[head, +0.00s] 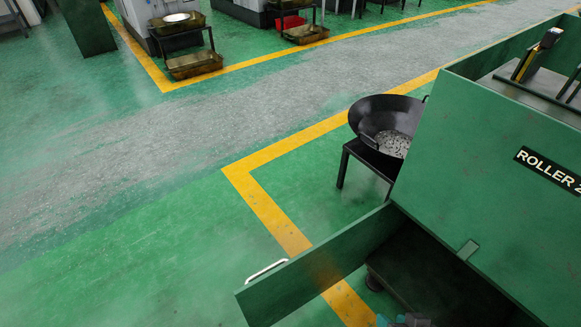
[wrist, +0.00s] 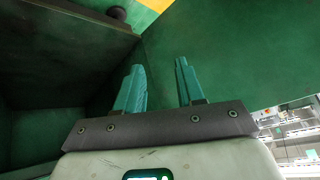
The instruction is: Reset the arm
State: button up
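My gripper (wrist: 159,65) shows in the wrist view with its two teal fingers apart and nothing between them. Beyond the fingers are green panels and a dark recess at left. In the head view a small teal and grey part, which looks like my gripper (head: 400,321), shows at the bottom edge, by the opening of the green machine. The rest of my arm is out of view.
The green machine (head: 470,165) labelled ROLLER fills the right side. Its door (head: 330,262) with a white handle (head: 267,270) stands open. A black bowl (head: 372,112) of metal parts stands on a black stand behind. Green floor (head: 130,270) at left is clear.

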jog(key=s+d+r+n+g+h, duration=0.1)
jog(key=s+d+r+g, duration=0.15)
jog(key=r, duration=0.25)
jog(key=s+d+f+g+b, duration=0.35)
jog(key=s+f+b, duration=0.25)
jog(key=s+f, duration=0.55)
notch_tip(320, 180, up, 38)
jog(key=w+p, duration=0.1)
jog(key=p, duration=3.7)
jog(key=shift+a+r+p, duration=0.2)
jog(key=shift+a+p, duration=0.2)
